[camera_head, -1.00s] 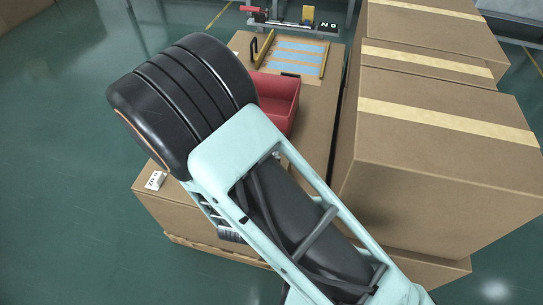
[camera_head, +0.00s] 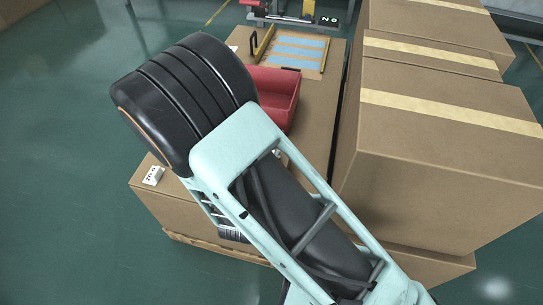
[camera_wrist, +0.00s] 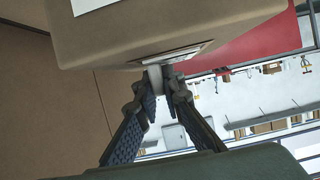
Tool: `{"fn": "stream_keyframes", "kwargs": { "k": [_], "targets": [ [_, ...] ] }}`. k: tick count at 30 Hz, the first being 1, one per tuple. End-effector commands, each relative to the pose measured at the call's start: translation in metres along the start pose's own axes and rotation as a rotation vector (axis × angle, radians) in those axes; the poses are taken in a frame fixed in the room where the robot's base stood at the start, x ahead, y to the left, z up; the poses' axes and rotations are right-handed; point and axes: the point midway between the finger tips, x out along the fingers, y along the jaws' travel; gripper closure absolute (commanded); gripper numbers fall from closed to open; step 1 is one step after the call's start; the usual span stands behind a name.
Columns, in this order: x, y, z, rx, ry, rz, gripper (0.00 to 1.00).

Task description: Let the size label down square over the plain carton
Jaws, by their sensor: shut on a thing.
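In the wrist view, my gripper (camera_wrist: 160,84) is shut with a small white piece between its fingertips, which I take to be part of the size label (camera_wrist: 155,76). A brown carton (camera_wrist: 150,27) fills the top of that view, just beyond the fingertips. A flat white patch with a dark edge (camera_wrist: 172,55) shows at the carton's lower edge, and another white patch (camera_wrist: 90,3) is cut off at the top. I cannot tell whether the held piece touches the carton. In the head view, my arm hides the gripper and what it holds.
In the head view, a small white lettered piece (camera_head: 153,176) lies at the bench's left corner. A red bin (camera_head: 276,92) stands behind my arm, with a blue-striped tray (camera_head: 297,52) beyond it. Tall taped cartons (camera_head: 430,150) block the right side. Open green floor (camera_head: 60,150) lies left.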

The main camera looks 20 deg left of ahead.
Motion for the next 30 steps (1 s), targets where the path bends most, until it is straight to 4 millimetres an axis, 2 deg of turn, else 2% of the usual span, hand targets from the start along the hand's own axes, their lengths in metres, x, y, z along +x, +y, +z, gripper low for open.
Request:
{"fn": "stream_keyframes", "kwargs": {
  "k": [2, 3, 8, 19, 23, 30],
  "targets": [
    [0.001, 0.0, 0.002, 0.0, 0.0, 0.0, 1.0],
    [0.001, 0.0, 0.001, 0.0, 0.0, 0.0, 0.89],
    [0.001, 0.0, 0.001, 0.0, 0.0, 0.0, 0.72],
    [-0.006, -0.001, 0.001, 0.0, -0.001, -0.002, 0.72],
    [-0.025, -0.002, 0.002, 0.0, -0.002, -0.004, 0.72],
    [-0.077, -0.002, 0.001, 0.0, -0.001, -0.005, 0.72]
  ]
}}
